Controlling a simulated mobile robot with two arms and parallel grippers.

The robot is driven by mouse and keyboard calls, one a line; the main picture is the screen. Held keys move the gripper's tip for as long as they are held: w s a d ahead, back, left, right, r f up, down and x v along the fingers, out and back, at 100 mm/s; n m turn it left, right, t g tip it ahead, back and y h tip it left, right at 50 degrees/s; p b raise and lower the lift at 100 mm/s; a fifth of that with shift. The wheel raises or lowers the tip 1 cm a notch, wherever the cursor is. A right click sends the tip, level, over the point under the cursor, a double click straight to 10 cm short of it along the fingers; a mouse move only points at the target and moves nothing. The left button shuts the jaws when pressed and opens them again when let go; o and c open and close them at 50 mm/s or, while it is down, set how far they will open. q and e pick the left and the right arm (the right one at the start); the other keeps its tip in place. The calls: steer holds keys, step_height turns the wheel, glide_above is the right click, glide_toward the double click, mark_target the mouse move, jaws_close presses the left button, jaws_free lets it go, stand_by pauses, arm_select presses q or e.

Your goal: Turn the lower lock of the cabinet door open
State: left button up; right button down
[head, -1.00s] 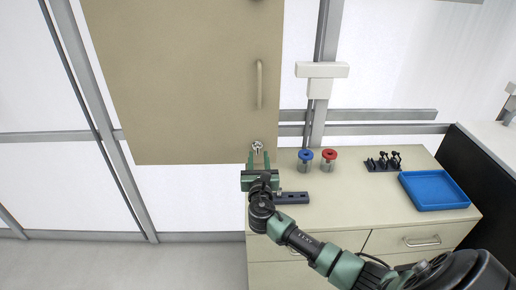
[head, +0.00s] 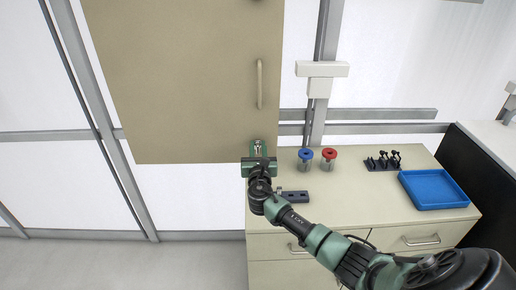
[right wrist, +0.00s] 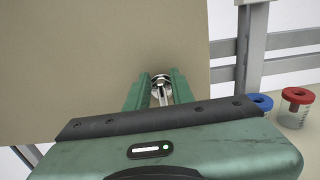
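The cabinet door (head: 185,80) is a beige panel that hangs closed at the upper left of the head view, with a vertical handle (head: 259,84) near its right edge. The lower lock (head: 257,146), small and metallic, is at the door's bottom right corner. In the right wrist view the lock (right wrist: 161,80) sits between the fingertips. My right gripper (head: 258,150) is at the lock, one finger on each side. Its fingers look open, with a narrow gap around the lock; firm contact is not visible. My left gripper is out of view.
Below the door, a counter (head: 350,215) holds a blue-lidded jar (head: 305,155), a red-lidded jar (head: 328,155), a dark block (head: 293,196), a black rack (head: 382,162) and a blue tray (head: 433,188). My right arm spans the counter's front.

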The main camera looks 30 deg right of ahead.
steer(key=shift+f, duration=0.25)
steer(key=shift+s+f+m+b, duration=0.1)
steer(key=shift+m+b, duration=0.5)
steer(key=shift+m, duration=0.1)
steer(key=m+b, duration=0.1)
steer(key=m, duration=0.1)
steer(key=m+b, duration=0.2)
steer(key=shift+s+d+f, duration=0.2)
steer(key=shift+d, duration=0.15)
steer(key=shift+s+d+f+m+b, duration=0.1)
steer(key=shift+f+m+b, duration=0.1)
steer(key=shift+m+b, duration=1.5)
steer(key=shift+s+d+f+m+b, duration=0.15)
steer(key=shift+m+b, duration=0.7)
steer(key=shift+m, duration=1.5)
steer(key=shift+w+d+f+m+b, duration=0.1)
steer(key=shift+f+m+b, duration=0.15)
steer(key=shift+m+b, duration=1.45)
steer(key=shift+m+p, duration=0.35)
steer(key=shift+m, duration=0.2)
